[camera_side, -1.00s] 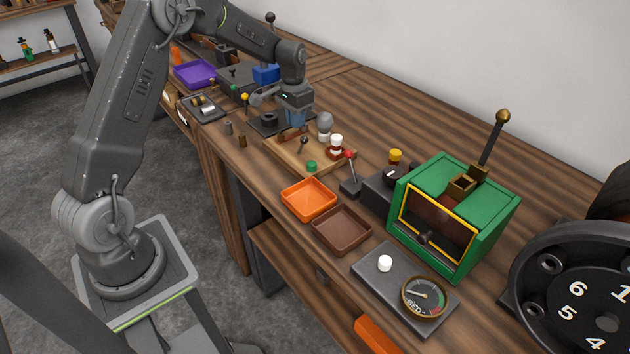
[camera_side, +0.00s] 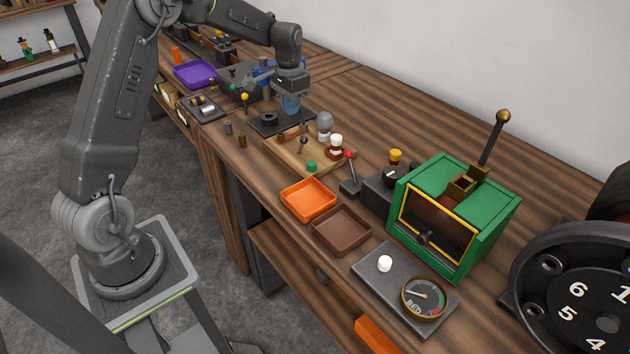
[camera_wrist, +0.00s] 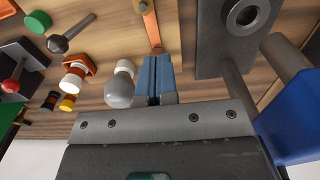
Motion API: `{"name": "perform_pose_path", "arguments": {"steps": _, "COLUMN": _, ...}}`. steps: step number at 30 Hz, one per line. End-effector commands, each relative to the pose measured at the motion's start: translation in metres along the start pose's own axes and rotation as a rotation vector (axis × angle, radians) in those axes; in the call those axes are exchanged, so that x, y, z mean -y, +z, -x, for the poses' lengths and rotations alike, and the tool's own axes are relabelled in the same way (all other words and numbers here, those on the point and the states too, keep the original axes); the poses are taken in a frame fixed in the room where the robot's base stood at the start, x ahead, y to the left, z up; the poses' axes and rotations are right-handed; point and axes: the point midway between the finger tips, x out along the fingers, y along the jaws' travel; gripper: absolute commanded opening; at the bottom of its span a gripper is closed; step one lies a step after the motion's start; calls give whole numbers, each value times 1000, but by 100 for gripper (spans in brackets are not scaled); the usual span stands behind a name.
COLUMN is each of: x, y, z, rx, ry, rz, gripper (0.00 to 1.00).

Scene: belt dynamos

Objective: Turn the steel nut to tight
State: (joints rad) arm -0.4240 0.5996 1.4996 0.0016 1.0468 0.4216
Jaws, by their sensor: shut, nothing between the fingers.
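My gripper (camera_side: 291,108) is shut and empty, above the dark plate (camera_side: 285,124) near the back of the bench. In the wrist view its blue fingers (camera_wrist: 154,98) are closed together. A copper-coloured strip (camera_wrist: 149,20) lies beyond their tips in that view. A dark ring-shaped piece (camera_side: 269,118) stands on the plate; its round, holed top shows in the wrist view (camera_wrist: 247,15). I cannot make out for certain which part is the steel nut.
A wooden board (camera_side: 283,158) carries a grey ball-topped piece (camera_side: 325,121) and several small parts. Orange (camera_side: 308,212) and brown (camera_side: 341,246) trays lie nearer. A red-knobbed lever (camera_side: 350,172) and green box (camera_side: 492,219) stand to the right. A blue block (camera_wrist: 296,122) is close beside my gripper.

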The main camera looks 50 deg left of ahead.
Motion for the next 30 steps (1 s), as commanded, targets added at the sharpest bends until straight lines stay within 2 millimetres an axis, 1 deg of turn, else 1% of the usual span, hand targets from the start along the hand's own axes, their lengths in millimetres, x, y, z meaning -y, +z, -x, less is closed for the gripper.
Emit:
{"name": "perform_pose_path", "arguments": {"steps": 3, "x": 0, "y": 0, "z": 7, "rx": -2, "ry": 0, "rz": -1, "gripper": 0}}
{"name": "perform_pose_path", "arguments": {"steps": 14, "x": -1, "y": -1, "z": 12, "rx": -5, "ry": -1, "rz": -1, "gripper": 0}}
{"name": "perform_pose_path", "arguments": {"steps": 17, "x": 0, "y": -2, "z": 24, "rx": -8, "ry": -2, "rz": -1, "gripper": 0}}
{"name": "perform_pose_path", "arguments": {"steps": 20, "x": 0, "y": -2, "z": 47, "rx": -11, "ry": -3, "rz": -1, "gripper": 0}}
{"name": "perform_pose_path", "arguments": {"steps": 23, "x": -2, "y": -2, "z": 76, "rx": -11, "ry": -3, "rz": -2, "gripper": 0}}
{"name": "perform_pose_path", "arguments": {"steps": 24, "x": -19, "y": -9, "z": 70, "rx": -4, "ry": 0, "rz": -10, "gripper": 0}}
{"name": "perform_pose_path", "arguments": {"steps": 25, "x": -15, "y": -6, "z": 54, "rx": 5, "ry": 2, "rz": -3, "gripper": 0}}
{"name": "perform_pose_path", "arguments": {"steps": 27, "x": -13, "y": -6, "z": 34, "rx": 4, "ry": 2, "rz": -1, "gripper": 0}}
{"name": "perform_pose_path", "arguments": {"steps": 30, "x": -13, "y": -6, "z": 18, "rx": -1, "ry": 1, "rz": -1, "gripper": 0}}
